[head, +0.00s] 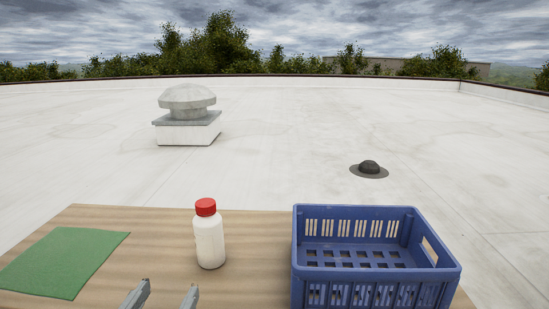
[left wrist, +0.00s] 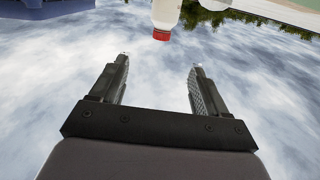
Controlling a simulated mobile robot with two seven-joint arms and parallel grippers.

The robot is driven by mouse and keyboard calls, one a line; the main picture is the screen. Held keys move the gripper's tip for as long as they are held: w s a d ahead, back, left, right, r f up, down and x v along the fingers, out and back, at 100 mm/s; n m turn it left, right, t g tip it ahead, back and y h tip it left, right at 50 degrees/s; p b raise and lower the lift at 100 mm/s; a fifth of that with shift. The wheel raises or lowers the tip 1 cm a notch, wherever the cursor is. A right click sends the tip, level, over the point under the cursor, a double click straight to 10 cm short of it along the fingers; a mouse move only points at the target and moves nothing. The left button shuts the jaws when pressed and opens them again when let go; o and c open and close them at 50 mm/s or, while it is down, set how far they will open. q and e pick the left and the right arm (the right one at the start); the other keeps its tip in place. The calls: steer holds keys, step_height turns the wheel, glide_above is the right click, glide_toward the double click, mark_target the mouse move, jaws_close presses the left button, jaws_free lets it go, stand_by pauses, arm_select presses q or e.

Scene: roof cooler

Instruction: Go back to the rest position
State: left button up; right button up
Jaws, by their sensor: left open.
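My left gripper (head: 163,296) shows at the bottom edge of the head view, in front of the white bottle and apart from it. Its two fingers (left wrist: 158,75) are spread in the left wrist view, with nothing between them. The white bottle with a red cap (head: 209,236) stands upright on the wooden table (head: 160,227). The bottle also shows upside down in the left wrist view (left wrist: 166,14), beyond the fingertips. My right gripper is in neither view.
An empty-looking blue crate (head: 371,255) stands on the right of the table. A green mat (head: 62,262) lies flat at the left. A roof vent (head: 187,115) and a small dark roof cap (head: 369,169) stand on the pale roof behind.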

arm_select(q)
steer(key=s+a+f+g+p, duration=0.1)
steer(key=s+f+g+p, duration=0.1)
steer(key=s+f, duration=0.2)
steer(key=s+a+f+m+g+p, duration=0.1)
steer(key=s+f, duration=0.3)
steer(key=f, duration=0.7)
steer(key=s+a+f+g+h+p, duration=0.1)
steer(key=s+f+g+p, duration=0.2)
steer(key=f, duration=0.5)
steer(key=shift+s+a+f+g, duration=0.2)
steer(key=shift+s+a+g, duration=0.25)
steer(key=shift+s, duration=0.35)
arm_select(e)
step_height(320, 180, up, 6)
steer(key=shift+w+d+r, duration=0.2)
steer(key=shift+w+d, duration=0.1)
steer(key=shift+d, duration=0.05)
arm_select(q)
steer(key=shift+d, duration=0.1)
